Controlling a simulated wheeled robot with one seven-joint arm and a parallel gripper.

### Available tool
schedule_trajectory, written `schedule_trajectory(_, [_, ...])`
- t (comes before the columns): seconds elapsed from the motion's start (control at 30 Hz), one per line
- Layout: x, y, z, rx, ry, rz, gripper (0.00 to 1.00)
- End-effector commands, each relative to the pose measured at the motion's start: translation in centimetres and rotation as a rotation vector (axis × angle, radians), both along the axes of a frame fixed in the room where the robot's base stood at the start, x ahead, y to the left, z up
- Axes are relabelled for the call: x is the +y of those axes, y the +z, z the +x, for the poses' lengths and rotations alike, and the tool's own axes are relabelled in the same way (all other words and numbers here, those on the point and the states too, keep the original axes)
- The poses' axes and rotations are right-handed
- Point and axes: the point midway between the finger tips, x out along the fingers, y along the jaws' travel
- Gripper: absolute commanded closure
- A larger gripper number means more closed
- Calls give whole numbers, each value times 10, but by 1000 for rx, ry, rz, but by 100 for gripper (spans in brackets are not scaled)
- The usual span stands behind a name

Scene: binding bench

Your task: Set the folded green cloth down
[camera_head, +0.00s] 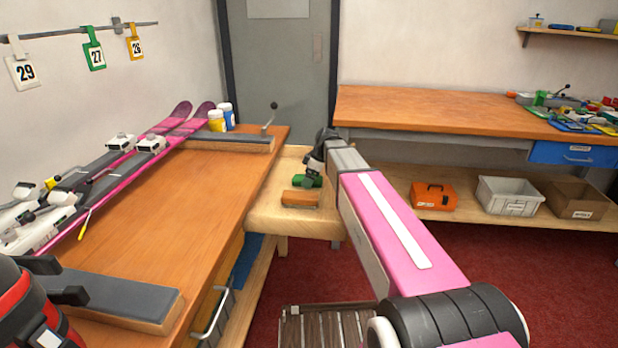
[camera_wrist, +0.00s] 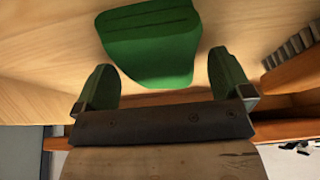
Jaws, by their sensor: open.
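The folded green cloth (camera_head: 301,181) lies on the small light-wood table (camera_head: 270,221), between the two benches. In the wrist view the cloth (camera_wrist: 150,45) rests on pale wood, just beyond my fingertips. My gripper (camera_head: 314,169) is low over this table, at the cloth. In the wrist view my gripper (camera_wrist: 162,62) has its two fingers spread wide, with nothing held between them. The cloth's far edge is near the top of that view. In the head view my gripper and arm hide part of the cloth.
A brown block (camera_head: 300,198) lies on the small table just in front of the cloth. The left bench (camera_head: 185,215) carries skis (camera_head: 95,195) and vise-like supports. The right bench (camera_head: 440,108) has a shelf below with an orange case (camera_head: 433,196) and a grey bin (camera_head: 508,197).

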Motion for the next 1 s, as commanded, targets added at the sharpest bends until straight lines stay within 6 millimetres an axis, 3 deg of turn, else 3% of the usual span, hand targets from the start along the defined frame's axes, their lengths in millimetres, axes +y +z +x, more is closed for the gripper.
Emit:
schedule_trajectory(0.17, [-4,11,-1,0,-1,0,3])
schedule_trajectory(0.7, [-38,96,-7,-2,-1,0,3])
schedule_trajectory(1.0, [-45,113,-9,0,0,0,3])
